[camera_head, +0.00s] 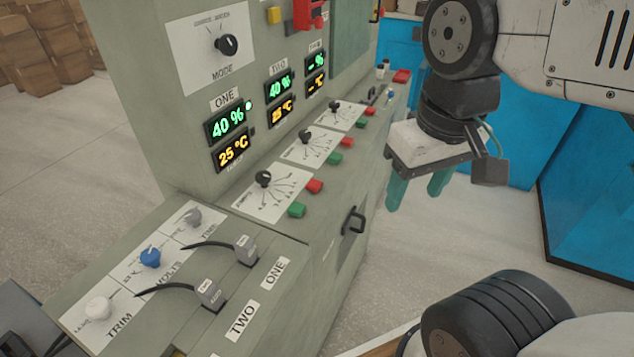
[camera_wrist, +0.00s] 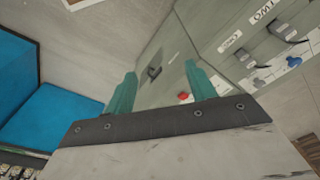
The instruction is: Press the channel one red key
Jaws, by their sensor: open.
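The channel one red key (camera_head: 315,186) sits on the sloped front of the grey console, beside the channel one green key (camera_head: 297,209). The channel one dial (camera_head: 264,179) is to their left, below the displays labelled ONE. My gripper (camera_head: 418,187) is open and empty, its two green fingers pointing down. It hangs in front of the console, to the right of the keys and apart from them. In the wrist view, one red key (camera_wrist: 183,96) shows between the fingers, near the right one; I cannot tell its channel there.
Channel two red (camera_head: 348,142) and green (camera_head: 334,158) keys and the channel three pair lie farther back. A black handle (camera_head: 353,220) sticks out of the console front. Plugs (camera_head: 245,250) with cables sit at lower left. A blue cabinet (camera_head: 520,130) stands behind. Floor beside the console is clear.

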